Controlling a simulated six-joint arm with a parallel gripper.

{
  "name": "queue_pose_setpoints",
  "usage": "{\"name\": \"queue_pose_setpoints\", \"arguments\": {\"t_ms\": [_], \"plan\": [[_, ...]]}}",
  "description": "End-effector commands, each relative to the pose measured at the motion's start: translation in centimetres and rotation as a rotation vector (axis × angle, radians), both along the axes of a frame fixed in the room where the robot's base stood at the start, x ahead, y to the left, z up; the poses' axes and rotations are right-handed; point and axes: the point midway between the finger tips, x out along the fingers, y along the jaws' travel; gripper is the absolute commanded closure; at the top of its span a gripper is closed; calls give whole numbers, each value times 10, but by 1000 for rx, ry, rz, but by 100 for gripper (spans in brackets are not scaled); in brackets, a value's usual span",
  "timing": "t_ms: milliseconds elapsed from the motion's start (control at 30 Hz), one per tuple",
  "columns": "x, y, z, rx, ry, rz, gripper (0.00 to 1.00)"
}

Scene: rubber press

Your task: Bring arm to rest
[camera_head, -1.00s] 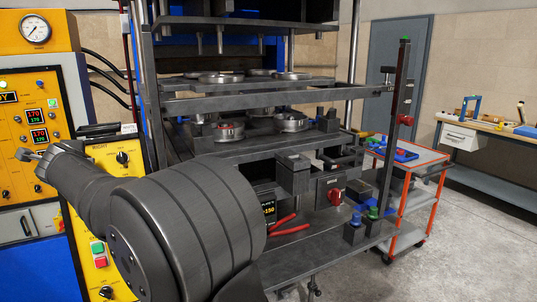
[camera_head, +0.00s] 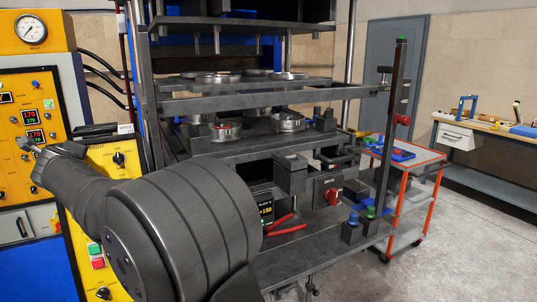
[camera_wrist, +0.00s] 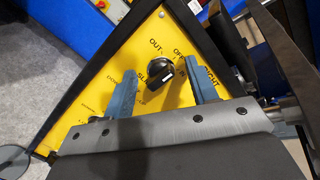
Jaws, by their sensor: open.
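My gripper (camera_wrist: 165,95) is open and empty in the wrist view, with its two blue-grey fingers apart. Between and beyond the fingers shows a black rotary knob (camera_wrist: 158,72) on a yellow control panel (camera_wrist: 120,82); I see no contact. The same kind of knob shows on the yellow panel (camera_head: 125,190) behind my arm.
The press (camera_head: 235,105) with stacked plates and round moulds (camera_head: 287,121) stands in the middle. Red-handled pliers (camera_head: 285,228) lie on its lower shelf. A red-framed cart (camera_head: 398,190) stands to the right, and a workbench (camera_head: 490,135) beyond it. The floor at right is clear.

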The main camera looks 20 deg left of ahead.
Motion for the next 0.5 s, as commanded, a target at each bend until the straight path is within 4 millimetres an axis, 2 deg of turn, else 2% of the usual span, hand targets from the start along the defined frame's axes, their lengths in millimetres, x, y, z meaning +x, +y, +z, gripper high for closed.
{"name": "queue_pose_setpoints", "arguments": {"t_ms": [400,500], "plan": [[0,-1,1,179,179,-92,47],[-9,-10,6,202,201,-102,47]]}}
